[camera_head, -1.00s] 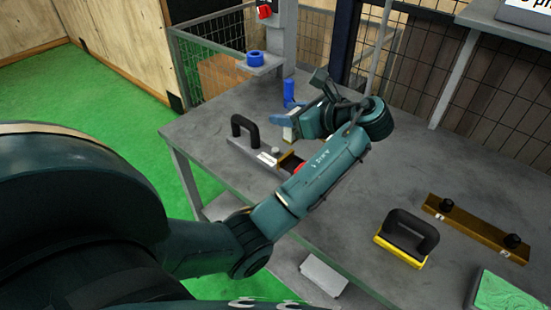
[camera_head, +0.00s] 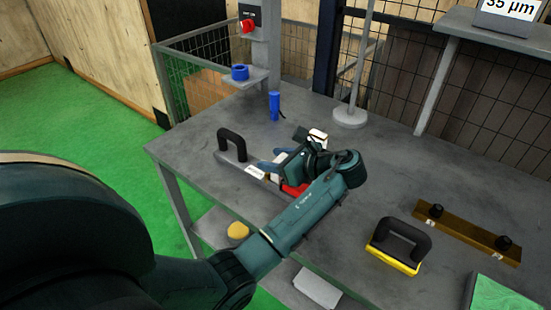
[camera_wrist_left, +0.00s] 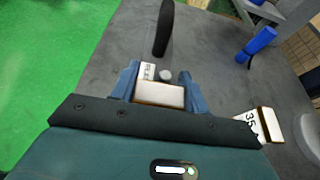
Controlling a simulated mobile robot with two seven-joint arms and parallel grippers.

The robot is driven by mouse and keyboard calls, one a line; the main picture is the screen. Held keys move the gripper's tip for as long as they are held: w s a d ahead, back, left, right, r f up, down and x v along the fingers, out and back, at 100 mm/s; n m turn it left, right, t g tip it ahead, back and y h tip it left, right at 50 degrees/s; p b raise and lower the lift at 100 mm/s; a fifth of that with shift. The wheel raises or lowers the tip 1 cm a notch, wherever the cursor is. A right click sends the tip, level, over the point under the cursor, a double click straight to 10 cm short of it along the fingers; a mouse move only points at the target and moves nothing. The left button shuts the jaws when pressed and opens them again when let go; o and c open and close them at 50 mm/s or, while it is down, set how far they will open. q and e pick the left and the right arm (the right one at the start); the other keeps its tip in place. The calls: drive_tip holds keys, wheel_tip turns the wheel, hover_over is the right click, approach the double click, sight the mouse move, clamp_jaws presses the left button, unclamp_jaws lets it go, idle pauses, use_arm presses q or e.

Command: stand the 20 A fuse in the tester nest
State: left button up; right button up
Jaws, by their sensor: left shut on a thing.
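My left gripper (camera_head: 272,163) is low over the table, beside the grey plate with the black handle. In the left wrist view its blue fingers (camera_wrist_left: 160,88) are shut on a white block with a brown edge (camera_wrist_left: 160,95), apparently the 20 A fuse; its marking cannot be read. A red part (camera_head: 294,189) shows partly under the gripper, possibly the tester. The nest is hidden, so I cannot tell whether the fuse touches it. Another white fuse-like block (camera_head: 318,135) stands behind the gripper; its label in the wrist view (camera_wrist_left: 256,124) seems to read 35. My right gripper is out of view.
The black handle (camera_head: 231,144) rises just left of the gripper, near a small white label (camera_head: 256,172). A blue cylinder (camera_head: 274,105) and a round-based post (camera_head: 349,117) stand behind. A yellow-based handle (camera_head: 398,246) and brown bar (camera_head: 466,234) are at right.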

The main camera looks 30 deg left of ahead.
use_arm(q)
drive_tip(key=shift+f, duration=0.15)
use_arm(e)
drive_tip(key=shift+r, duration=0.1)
use_arm(q)
drive_tip(key=o, duration=1)
drive_tip(key=shift+o, duration=0.2)
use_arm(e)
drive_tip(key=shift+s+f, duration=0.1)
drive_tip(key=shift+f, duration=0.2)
use_arm(q)
drive_tip(key=w+v, duration=0.1)
drive_tip(key=v, duration=1.1)
drive_tip(key=shift+s+r, duration=0.25)
drive_tip(key=shift+s, duration=0.2)
